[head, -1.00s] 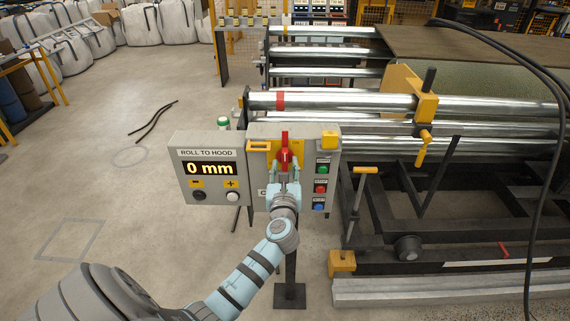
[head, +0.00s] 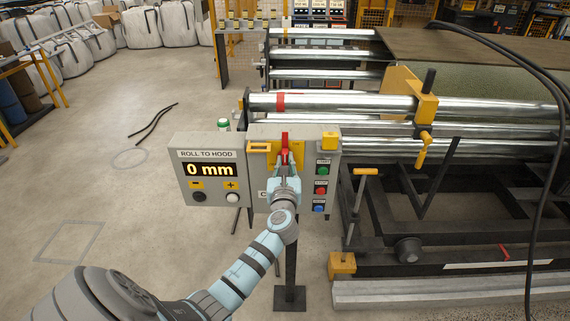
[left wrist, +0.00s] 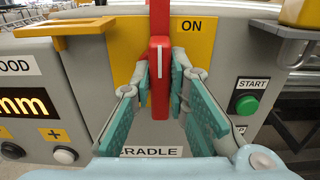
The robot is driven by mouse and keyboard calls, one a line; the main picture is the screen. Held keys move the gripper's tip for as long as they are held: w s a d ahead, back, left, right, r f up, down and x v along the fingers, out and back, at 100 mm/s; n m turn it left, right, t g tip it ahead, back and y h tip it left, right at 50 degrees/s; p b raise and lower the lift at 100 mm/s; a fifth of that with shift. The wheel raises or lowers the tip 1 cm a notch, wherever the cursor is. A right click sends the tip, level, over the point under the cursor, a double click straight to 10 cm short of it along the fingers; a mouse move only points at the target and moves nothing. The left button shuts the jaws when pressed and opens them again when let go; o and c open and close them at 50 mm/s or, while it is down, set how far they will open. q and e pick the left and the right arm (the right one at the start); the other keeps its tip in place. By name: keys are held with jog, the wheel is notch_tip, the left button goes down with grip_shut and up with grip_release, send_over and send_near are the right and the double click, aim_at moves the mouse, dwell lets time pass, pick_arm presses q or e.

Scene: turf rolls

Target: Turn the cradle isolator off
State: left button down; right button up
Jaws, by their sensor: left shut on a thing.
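The cradle isolator is a red handle (head: 285,142) on a yellow plate on the grey control box (head: 262,133). In the left wrist view the red handle (left wrist: 159,75) stands upright with a white line on its front. The word ON is printed on the yellow plate (left wrist: 195,45) to the right of the handle's top. My left gripper (head: 286,170) is at the handle from the front, and its fingers (left wrist: 160,90) are shut on it, one on each side. The gripper hides the handle's lower part in the head view. My right gripper is not in view.
The display box (head: 210,170) at left reads 0 mm. Green, red and blue buttons (head: 321,189) line the box's right side. Yellow guards (left wrist: 62,28) jut out at the box's top. Metal rollers (head: 350,104) lie behind it. Open floor lies to the left.

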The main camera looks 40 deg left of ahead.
pick_arm(q)
jog(key=n, duration=0.4)
jog(key=shift+s+a+f+b, duration=0.1)
jog(key=shift+f+b, duration=0.05)
jog(key=shift+b, duration=0.15)
jog(key=n+b, duration=0.1)
jog(key=n, duration=0.3)
jog(key=shift+s+a+f+n, duration=0.1)
jog(key=shift+n, duration=0.2)
jog(key=n+b, duration=0.1)
jog(key=n, duration=0.2)
jog(key=n+b, duration=0.1)
jog(key=n, duration=0.2)
jog(key=n+b, duration=0.1)
jog(key=n, duration=0.2)
jog(key=shift+s+a+f+b, duration=0.1)
jog(key=shift+f+b, duration=0.2)
jog(key=shift+b, duration=0.1)
jog(key=c, duration=1.6)
grip_release()
jog(key=shift+r, duration=0.1)
jog(key=shift+o, duration=0.2)
